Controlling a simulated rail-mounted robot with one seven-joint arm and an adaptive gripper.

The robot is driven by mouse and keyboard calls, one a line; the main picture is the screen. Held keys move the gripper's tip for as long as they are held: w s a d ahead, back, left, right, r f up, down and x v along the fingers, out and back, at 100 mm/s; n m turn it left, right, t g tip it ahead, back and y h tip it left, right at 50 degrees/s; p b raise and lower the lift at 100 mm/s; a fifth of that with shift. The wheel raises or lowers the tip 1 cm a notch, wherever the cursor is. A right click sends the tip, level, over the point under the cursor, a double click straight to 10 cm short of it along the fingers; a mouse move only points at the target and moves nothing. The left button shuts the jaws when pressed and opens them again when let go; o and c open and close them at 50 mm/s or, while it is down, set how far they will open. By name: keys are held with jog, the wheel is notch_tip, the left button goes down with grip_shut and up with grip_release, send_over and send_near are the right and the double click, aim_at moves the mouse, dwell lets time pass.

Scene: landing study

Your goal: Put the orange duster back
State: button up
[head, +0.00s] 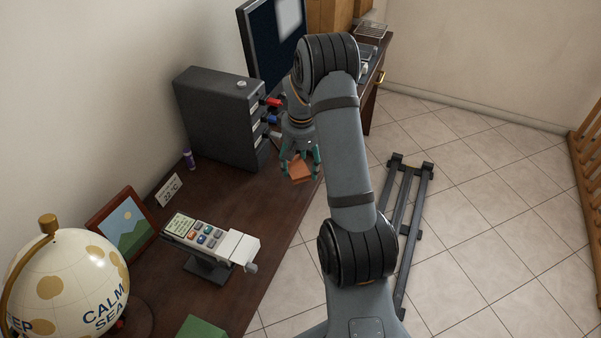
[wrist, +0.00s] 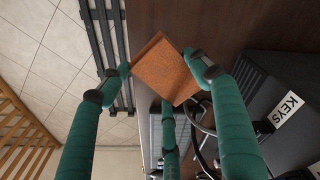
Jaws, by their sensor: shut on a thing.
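The orange duster (head: 300,173) is a small flat block in my gripper (head: 300,165), near the desk's right edge in the head view. In the wrist view the duster (wrist: 160,68) is held tilted between the teal fingers of my gripper (wrist: 163,74), with one finger on each side and a third below. The duster seems to be above the desk, but I cannot tell how high. No spot marked for the duster is clear in these views.
A dark drawer cabinet (head: 215,118) with coloured handles stands behind the gripper; its KEYS label (wrist: 287,107) shows at the wrist. A keypad device (head: 210,240), picture frame (head: 122,226) and globe (head: 70,280) stand nearer. Bare desk (head: 225,195) lies between cabinet and keypad.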

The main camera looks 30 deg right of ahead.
aim_at(300, 168)
jog(key=shift+f, duration=2)
jog(key=shift+f, duration=0.1)
jog(key=o, duration=1.2)
jog(key=shift+o, duration=0.2)
jog(key=shift+w+r, duration=0.1)
jog(key=shift+r, duration=0.45)
jog(key=r, duration=0.3)
jog(key=s+r, duration=0.1)
jog(key=r, duration=0.7)
jog(key=shift+s+a, duration=0.2)
jog(key=shift+a, duration=0.15)
jog(key=shift+p, duration=0.3)
